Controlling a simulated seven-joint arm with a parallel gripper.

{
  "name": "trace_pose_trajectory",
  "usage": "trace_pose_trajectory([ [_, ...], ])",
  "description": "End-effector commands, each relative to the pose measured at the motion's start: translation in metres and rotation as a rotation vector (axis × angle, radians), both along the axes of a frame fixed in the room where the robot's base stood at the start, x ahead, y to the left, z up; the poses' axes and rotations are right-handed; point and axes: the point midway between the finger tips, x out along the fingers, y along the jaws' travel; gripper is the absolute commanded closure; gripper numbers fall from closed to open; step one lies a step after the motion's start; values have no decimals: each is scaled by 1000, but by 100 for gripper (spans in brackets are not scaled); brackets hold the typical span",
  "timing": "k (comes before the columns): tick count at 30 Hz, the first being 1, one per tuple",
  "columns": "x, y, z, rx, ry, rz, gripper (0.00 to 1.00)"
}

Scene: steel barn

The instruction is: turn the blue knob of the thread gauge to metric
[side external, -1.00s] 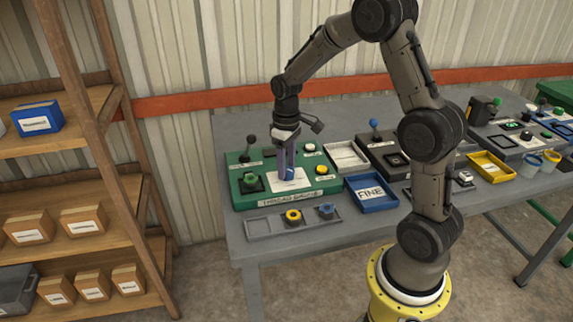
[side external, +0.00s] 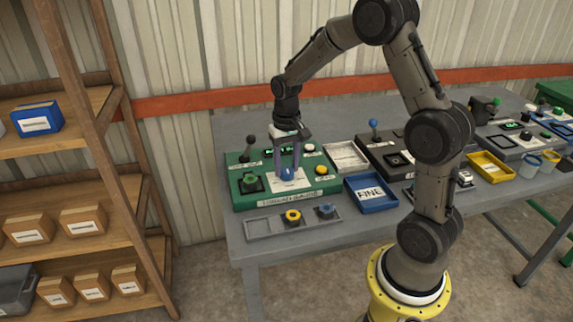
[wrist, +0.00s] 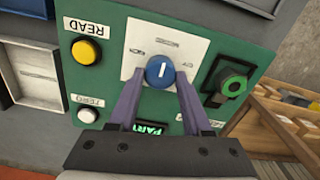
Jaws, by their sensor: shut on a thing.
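The thread gauge (side external: 240,197) is a green panel box at the left end of the bench, its name on the front edge. Its blue knob (wrist: 160,71) sits on a white plate (wrist: 136,38) with small labels I cannot read. The knob's white line runs nearly straight up and down in the wrist view. My gripper (wrist: 161,78) points down over the gauge, with one purple finger on each side of the knob, shut on it. In the side view the knob (side external: 287,174) shows between the fingertips.
The panel also has a yellow READ button (wrist: 87,51), a white ZERO button (wrist: 87,115), a green hex part (wrist: 234,86), a lit display (wrist: 152,128) and a black lever (side external: 249,146). A blue FINE tray (side external: 371,195) and a grey tray (side external: 268,227) stand close by.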

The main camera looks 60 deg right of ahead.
Motion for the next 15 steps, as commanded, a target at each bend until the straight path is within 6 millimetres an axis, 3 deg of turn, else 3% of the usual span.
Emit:
trace_pose_trajectory([
  [13,1,0,2,-2,-5,-8,100],
  [14,1,0,2,-2,-5,-8,46],
  [15,1,0,2,-2,-5,-8,38],
])
